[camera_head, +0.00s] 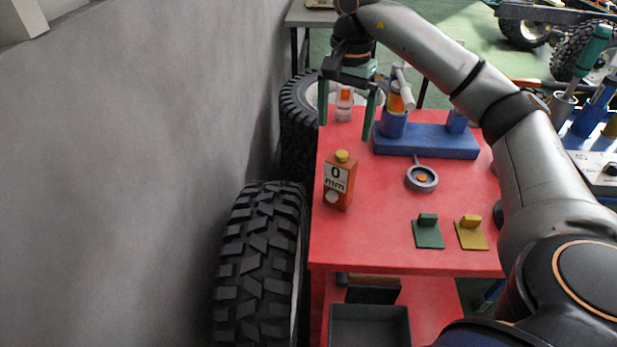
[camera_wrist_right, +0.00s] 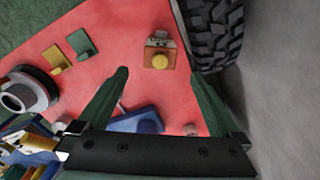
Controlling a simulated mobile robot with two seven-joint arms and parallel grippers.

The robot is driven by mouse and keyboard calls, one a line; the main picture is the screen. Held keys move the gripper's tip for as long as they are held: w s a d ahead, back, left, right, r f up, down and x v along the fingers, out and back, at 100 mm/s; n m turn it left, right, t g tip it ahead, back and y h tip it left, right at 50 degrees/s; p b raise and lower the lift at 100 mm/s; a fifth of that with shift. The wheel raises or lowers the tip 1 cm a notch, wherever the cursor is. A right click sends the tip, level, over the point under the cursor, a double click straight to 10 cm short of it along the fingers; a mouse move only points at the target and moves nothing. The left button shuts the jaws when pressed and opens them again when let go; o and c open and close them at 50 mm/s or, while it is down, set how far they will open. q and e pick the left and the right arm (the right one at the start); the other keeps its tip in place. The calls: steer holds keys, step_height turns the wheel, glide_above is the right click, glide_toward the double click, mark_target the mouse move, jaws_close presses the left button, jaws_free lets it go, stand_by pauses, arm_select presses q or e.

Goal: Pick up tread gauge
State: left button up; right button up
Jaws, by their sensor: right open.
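The tread gauge (camera_head: 339,182) appears to be the orange-brown box with a yellow knob and a white "0 mm" label. It stands upright near the left edge of the red table (camera_head: 375,240). My right gripper (camera_head: 347,112) is open and empty, pointing down above the far left part of the table, beyond the gauge. In the right wrist view the gauge (camera_wrist_right: 158,50) shows just beyond the open fingertips (camera_wrist_right: 159,76), roughly centred between them and not touched. My left gripper is not in view.
A blue stand (camera_head: 430,145) holds cylinders at the back. A grey ring (camera_head: 421,179), a green piece (camera_head: 428,234) and a yellow piece (camera_head: 471,234) lie on the table. A small white-orange item (camera_head: 344,103) stands behind. Tyres (camera_head: 262,265) and a grey wall (camera_head: 130,170) bound the left.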

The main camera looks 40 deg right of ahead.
mark_target(343, 154)
steer(key=shift+d+f, duration=0.15)
steer(key=shift+f, duration=0.3)
step_height(343, 154, down, 5)
steer(key=shift+s+d+f+b, duration=0.1)
steer(key=shift+f+b, duration=0.05)
steer(key=shift+b, duration=0.9)
steer(key=shift+f, duration=0.35)
steer(key=shift+w+f, duration=0.15)
steer(key=shift+f, duration=1.2)
steer(key=shift+w+f, duration=0.1)
steer(key=shift+f, duration=1.25)
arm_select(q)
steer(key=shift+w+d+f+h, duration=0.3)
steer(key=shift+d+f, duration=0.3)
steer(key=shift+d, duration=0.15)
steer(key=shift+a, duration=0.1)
arm_select(e)
steer(key=c, duration=1.5)
